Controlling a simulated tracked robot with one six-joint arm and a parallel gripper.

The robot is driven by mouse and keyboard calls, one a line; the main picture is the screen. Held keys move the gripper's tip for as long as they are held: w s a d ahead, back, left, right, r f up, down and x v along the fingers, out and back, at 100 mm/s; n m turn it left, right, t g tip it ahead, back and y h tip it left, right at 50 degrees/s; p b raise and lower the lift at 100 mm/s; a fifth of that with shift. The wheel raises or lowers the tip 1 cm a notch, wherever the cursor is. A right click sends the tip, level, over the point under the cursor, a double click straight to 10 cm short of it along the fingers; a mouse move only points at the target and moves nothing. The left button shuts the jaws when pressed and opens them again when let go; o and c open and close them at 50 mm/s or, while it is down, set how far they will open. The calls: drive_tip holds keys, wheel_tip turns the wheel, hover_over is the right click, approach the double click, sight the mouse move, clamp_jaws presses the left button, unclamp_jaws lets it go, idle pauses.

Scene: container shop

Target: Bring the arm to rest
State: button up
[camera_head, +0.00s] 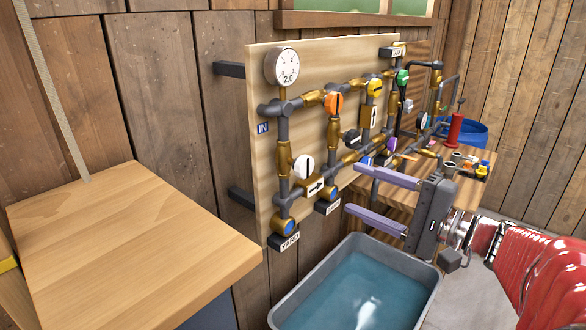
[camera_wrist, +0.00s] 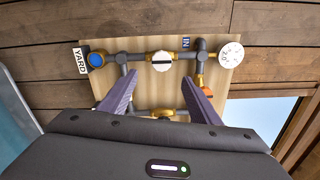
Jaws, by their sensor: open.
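My gripper (camera_head: 376,203) is open, its two purple fingers apart with nothing between them. In the head view it is in front of the pipe board (camera_head: 262,70), above the back right part of the water tub, and points left. My red arm reaches in from the right edge. In the wrist view the gripper (camera_wrist: 160,98) faces the board, with the white valve knob (camera_wrist: 161,60) beyond and between the fingertips. I cannot tell whether the fingers touch any pipe.
A grey tub of water (camera_head: 352,285) stands below the board. A wooden table (camera_head: 120,250) is at the left. A workbench (camera_head: 455,190) with small fittings and a red hand pump (camera_head: 454,130) is behind my gripper. The pressure gauge (camera_head: 282,67) tops the board's left pipe.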

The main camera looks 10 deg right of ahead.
drive_tip(key=s+a+f+n+g+h, duration=0.2)
drive_tip(key=s+a+f+n+g, duration=0.1)
drive_tip(key=s+a+f+g, duration=0.3)
drive_tip(key=s+a+f+n+g+h, duration=0.2)
drive_tip(key=s+a+f+n+g, duration=0.15)
drive_tip(key=a+f, duration=0.45)
drive_tip(key=shift+s+d+f+n+t+h, duration=0.1)
drive_tip(key=shift+s+d+f+n+h, duration=0.2)
drive_tip(key=shift+s+d+n+h, duration=0.6)
drive_tip(key=shift+s+d+f+n+t+h, duration=0.1)
drive_tip(key=shift+s+d+f+n+h, duration=0.35)
drive_tip(key=shift+n+h, duration=0.8)
drive_tip(key=shift+s+d+f+n+t+h, duration=0.15)
drive_tip(key=shift+s+d+n+h, duration=0.2)
drive_tip(key=shift+d+n+h, duration=0.6)
drive_tip(key=shift+a, duration=0.2)
